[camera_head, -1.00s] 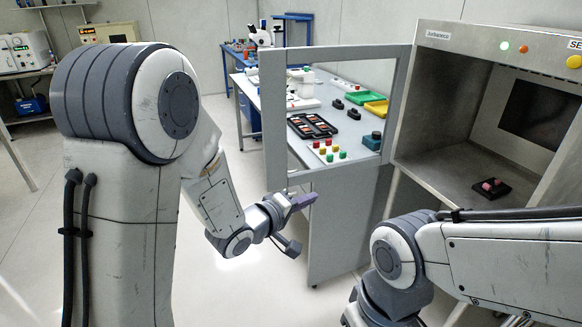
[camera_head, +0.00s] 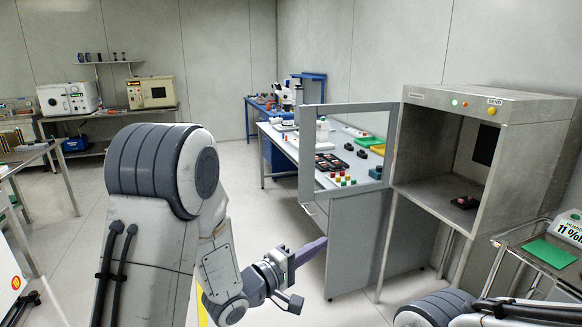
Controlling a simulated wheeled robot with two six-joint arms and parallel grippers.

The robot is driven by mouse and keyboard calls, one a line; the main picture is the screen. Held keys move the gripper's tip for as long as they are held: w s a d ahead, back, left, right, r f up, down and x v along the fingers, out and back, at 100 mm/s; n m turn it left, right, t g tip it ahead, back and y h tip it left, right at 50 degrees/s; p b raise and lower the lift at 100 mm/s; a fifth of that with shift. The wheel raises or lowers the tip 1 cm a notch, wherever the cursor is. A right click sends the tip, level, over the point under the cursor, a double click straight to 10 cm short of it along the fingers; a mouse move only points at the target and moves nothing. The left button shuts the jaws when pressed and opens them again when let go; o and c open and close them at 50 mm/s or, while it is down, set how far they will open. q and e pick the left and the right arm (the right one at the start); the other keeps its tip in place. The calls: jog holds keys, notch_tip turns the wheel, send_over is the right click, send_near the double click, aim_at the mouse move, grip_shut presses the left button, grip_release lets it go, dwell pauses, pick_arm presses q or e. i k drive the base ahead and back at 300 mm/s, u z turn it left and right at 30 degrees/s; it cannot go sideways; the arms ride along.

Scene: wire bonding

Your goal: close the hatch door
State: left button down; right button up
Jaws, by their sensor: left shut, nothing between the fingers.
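The hatch door (camera_head: 352,240) is a grey panel with a window frame in its upper half. It stands open, swung out from the left side of the grey hatch box (camera_head: 541,122). The hatch opening is uncovered, and a small dark tray with a reddish piece (camera_head: 466,202) lies inside. My left gripper (camera_head: 308,252) is shut and empty, its purplish fingers pointing up and right near the door's free left edge, below window height. I cannot tell whether it touches the door. My right arm shows at the bottom right; its gripper is out of view.
Behind the door stands a white bench (camera_head: 283,140) with trays and coloured parts. A cart with a green sheet (camera_head: 552,254) stands right of the hatch. Equipment benches line the back left. The floor (camera_head: 250,190) left of the door is clear.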

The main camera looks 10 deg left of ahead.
aim_at(308, 114)
jog(key=u, duration=0.65)
jog(key=i, duration=0.4)
jog(key=u, duration=0.65)
jog(key=i, duration=1.3)
jog(key=z, duration=1.05)
jog(key=i, duration=0.35)
jog(key=z, duration=0.3)
